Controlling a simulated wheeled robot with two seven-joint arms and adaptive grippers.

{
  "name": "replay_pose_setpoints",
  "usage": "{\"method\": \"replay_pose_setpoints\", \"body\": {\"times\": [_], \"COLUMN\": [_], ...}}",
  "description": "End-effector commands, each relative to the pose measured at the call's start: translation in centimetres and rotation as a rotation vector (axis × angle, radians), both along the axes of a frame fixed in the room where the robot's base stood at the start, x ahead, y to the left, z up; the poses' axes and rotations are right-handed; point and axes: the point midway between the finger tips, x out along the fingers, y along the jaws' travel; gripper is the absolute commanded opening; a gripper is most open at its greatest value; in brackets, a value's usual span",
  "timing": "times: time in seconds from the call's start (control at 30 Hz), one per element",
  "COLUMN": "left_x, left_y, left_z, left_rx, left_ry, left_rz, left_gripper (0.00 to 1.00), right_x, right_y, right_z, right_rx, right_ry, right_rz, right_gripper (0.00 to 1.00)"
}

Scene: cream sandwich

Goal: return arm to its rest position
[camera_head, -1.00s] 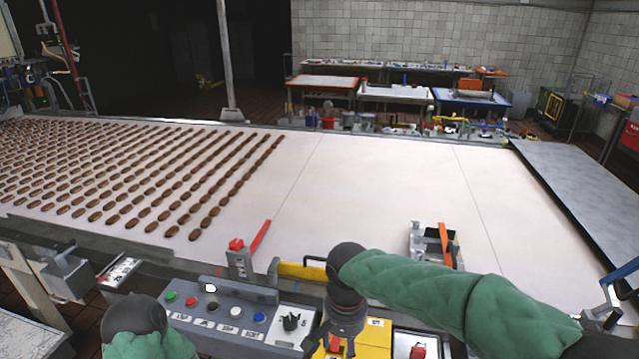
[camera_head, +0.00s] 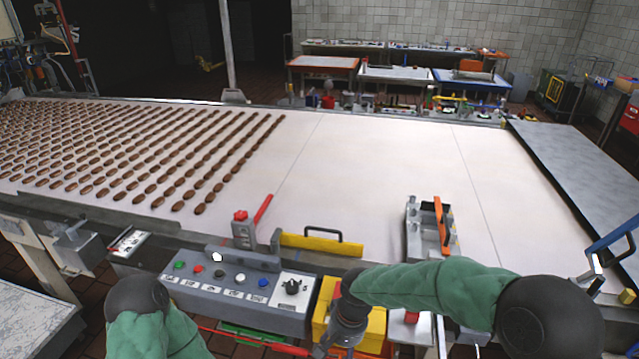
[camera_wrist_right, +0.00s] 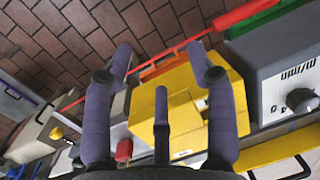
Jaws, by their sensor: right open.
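My right arm (camera_head: 430,288) comes in from the right in its green sleeve. The yellow box (camera_wrist_right: 178,110) lies beyond the fingers in that view. My left arm (camera_head: 150,325) shows only as a dark joint and green sleeve at the bottom left. My left gripper is out of view.
The pale conveyor belt (camera_head: 370,180) carries rows of brown biscuits at the left and is bare at the centre. A red lever (camera_head: 263,208), a yellow handled bar (camera_head: 320,244) and a grey device with an orange bar (camera_head: 440,222) stand along the near edge.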

Motion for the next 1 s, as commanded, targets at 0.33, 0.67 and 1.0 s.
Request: {"method": "replay_pose_setpoints", "body": {"times": [0.33,0.67,1.0], "left_x": [0.0,0.0,0.0], "left_y": [0.0,0.0,0.0], "left_z": [0.0,0.0,0.0], "left_rx": [0.000,0.000,0.000], "left_ry": [0.000,0.000,0.000], "left_rz": [0.000,0.000,0.000], "left_gripper": [0.40,0.40,0.40], "right_x": [-5.3,-13.0,-14.7], "right_y": [-1.9,-4.5,-5.2], "right_z": [-15.0,-23.3,-24.5], "right_rx": [0.167,0.207,0.195], "right_ry": [0.014,-0.050,-0.074], "right_rz": [-0.001,-0.057,-0.065], "right_gripper": [0.57,0.57,0.57]}}
